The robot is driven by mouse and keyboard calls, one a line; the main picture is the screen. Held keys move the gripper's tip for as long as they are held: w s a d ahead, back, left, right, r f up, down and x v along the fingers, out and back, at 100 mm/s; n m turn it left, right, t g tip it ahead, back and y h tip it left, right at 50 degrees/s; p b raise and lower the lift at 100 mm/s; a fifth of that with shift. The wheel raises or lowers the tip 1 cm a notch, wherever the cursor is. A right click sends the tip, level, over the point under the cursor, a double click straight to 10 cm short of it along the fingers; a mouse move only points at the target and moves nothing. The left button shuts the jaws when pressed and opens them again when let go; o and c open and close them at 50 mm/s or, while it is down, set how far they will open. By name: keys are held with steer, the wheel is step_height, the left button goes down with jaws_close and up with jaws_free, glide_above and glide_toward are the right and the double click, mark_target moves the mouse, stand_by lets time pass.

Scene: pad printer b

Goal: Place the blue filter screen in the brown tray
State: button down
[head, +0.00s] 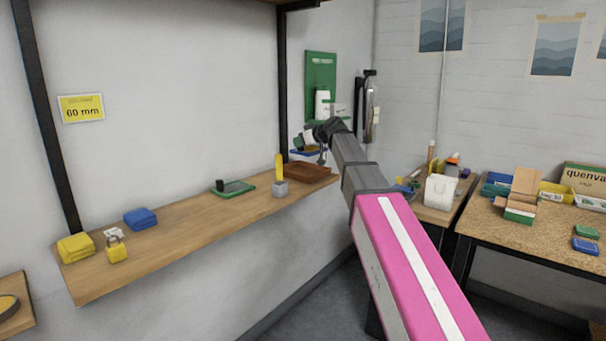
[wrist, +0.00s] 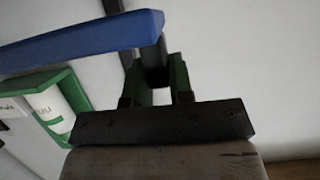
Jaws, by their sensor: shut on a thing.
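The blue filter screen shows in the wrist view (wrist: 80,38) as a long blue edge across the top left, with a dark stem below it. My gripper (wrist: 158,80) is shut on that stem between its green-sided fingers. In the head view my gripper (head: 312,142) is small and far off at the shelf's far end. A thin blue edge of the screen (head: 304,153) shows just under it. The brown tray (head: 308,173) lies on the shelf below. The screen looks above the tray; the exact gap cannot be told. The tray is not seen in the wrist view.
On the wooden shelf (head: 190,232), a grey holder with a yellow item (head: 280,185) stands just left of the tray. A green tray (head: 235,188) lies further left. A green wall board (head: 320,75) hangs behind my gripper. A black post stands beside the brown tray.

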step_height(320, 180, down, 10)
steer(key=shift+r, duration=0.1)
stand_by(0.4)
steer(key=c, duration=1)
jaws_free()
steer(key=v, duration=1.2)
steer(key=s+d+f+m+g+h, duration=0.1)
steer(key=s+d+f+m+h, duration=0.15)
steer(key=f, duration=0.55)
steer(key=s+d+f+m+g+h, duration=0.15)
steer(key=s+f, duration=0.25)
steer(key=f, duration=0.4)
steer(key=s+d+f+m+g+h, duration=0.1)
steer(key=s+d+f, duration=0.15)
steer(key=f, duration=0.65)
steer(key=s+d+f+m+g+h, duration=0.1)
steer(key=s+d+f+h, duration=0.1)
steer(key=s+f, duration=0.4)
steer(key=s+d+f+m+g+h, duration=0.2)
steer(key=s+d+f, duration=0.1)
steer(key=s+f, duration=0.3)
steer(key=s+d+f+m+g+h, duration=0.1)
steer(key=s+d+f+m+g, duration=0.1)
steer(key=s+f, duration=0.4)
steer(key=shift+d+f+h, duration=0.1)
steer(key=shift+d+h, duration=0.3)
steer(key=shift+d, duration=0.15)
